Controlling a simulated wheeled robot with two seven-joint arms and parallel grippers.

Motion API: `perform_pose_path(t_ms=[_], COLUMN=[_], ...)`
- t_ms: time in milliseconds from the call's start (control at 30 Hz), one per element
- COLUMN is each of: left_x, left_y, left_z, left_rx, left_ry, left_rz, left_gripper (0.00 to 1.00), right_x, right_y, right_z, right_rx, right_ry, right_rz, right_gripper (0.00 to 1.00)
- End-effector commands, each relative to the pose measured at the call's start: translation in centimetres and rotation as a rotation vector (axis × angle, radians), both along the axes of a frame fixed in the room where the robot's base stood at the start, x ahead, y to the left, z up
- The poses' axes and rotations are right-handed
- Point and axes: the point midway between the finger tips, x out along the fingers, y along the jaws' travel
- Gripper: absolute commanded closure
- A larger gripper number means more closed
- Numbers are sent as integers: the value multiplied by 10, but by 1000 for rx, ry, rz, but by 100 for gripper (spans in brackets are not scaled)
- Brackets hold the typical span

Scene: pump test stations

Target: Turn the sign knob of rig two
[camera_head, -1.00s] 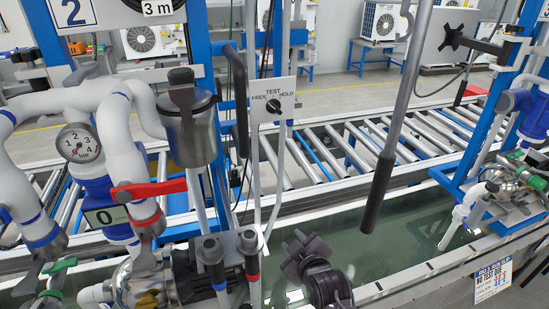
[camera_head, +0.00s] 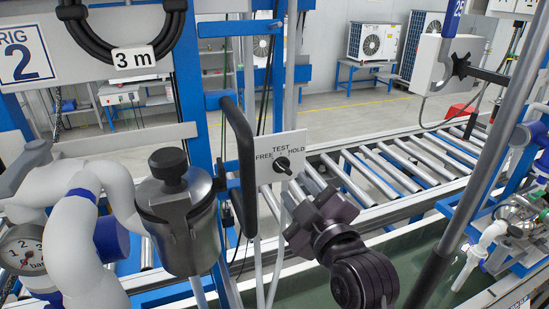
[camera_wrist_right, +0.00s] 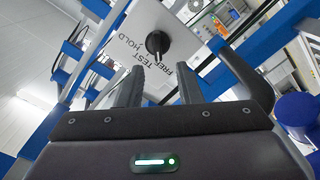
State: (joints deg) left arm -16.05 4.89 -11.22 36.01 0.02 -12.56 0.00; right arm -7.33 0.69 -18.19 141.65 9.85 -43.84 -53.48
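The sign knob is a small black round knob (camera_head: 283,163) on a white plate (camera_head: 262,150) lettered FREE, TEST and HOLD, beside the post of rig two. I cannot tell which word it points at. In the right wrist view the knob (camera_wrist_right: 157,43) sticks out from the plate (camera_wrist_right: 188,25), just ahead of the fingers. My right gripper (camera_head: 308,215) is below and to the right of the plate in the head view. My left gripper is not in view.
A steel canister (camera_head: 180,222) and a black upright handle (camera_head: 240,165) stand left of the plate. The RIG 2 sign (camera_head: 25,62) is at the upper left. A grey pole (camera_head: 478,180) hangs at the right. A roller conveyor (camera_head: 400,170) runs behind.

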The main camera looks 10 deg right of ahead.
Motion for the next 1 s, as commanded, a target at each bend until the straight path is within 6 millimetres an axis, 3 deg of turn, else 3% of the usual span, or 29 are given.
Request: perform_pose_path(t_ms=[133,433,600,867,1000], left_x=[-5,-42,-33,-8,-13], left_y=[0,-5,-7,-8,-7], left_z=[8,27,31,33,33], left_rx=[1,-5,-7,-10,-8], left_ry=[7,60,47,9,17], left_rz=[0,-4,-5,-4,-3], left_gripper=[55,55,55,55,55], right_x=[14,60,73,75,75], right_y=[3,12,14,15,15], right_z=[3,3,1,-1,-1], right_rx=[-2,0,0,0,0], right_ry=[0,0,0,-1,-1], right_rz=[0,0,0,1,1], right_gripper=[68,68,68,68,83])
